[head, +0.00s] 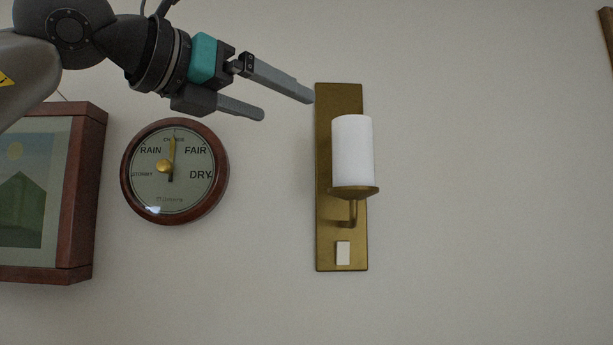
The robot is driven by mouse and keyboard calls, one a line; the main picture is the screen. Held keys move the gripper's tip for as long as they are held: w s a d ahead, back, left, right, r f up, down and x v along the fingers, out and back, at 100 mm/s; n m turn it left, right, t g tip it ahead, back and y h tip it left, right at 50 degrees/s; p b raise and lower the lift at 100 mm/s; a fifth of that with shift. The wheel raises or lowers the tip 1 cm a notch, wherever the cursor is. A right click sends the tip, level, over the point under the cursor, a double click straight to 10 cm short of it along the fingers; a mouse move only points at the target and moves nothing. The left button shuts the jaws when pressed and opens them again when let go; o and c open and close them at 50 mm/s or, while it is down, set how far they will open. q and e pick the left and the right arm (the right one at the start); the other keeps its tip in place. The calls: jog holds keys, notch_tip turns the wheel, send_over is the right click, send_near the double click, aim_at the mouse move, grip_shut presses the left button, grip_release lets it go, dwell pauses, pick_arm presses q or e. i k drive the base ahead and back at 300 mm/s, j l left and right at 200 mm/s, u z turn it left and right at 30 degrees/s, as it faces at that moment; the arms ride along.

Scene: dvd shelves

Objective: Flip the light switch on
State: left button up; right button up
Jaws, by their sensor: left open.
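A brass wall lamp (324,225) with a tall narrow back plate is fixed to the wall in the middle of the head view. Its white cylindrical shade (352,150) sits on a round brass dish and looks unlit. A small white rocker switch (343,253) is near the bottom of the plate. My left gripper (288,103) is open and empty, up and to the left of the lamp. Its longer finger ends at the plate's upper left edge in the picture; I cannot tell whether it touches. The right gripper is not in view.
A round wooden barometer (175,171) hangs left of the lamp, below my left gripper. A framed picture (85,190) hangs at the far left. A wooden edge (607,40) shows at the top right. The wall right of the lamp is bare.

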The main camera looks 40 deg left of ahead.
aim_at(343, 247)
jog(key=u, duration=1.2)
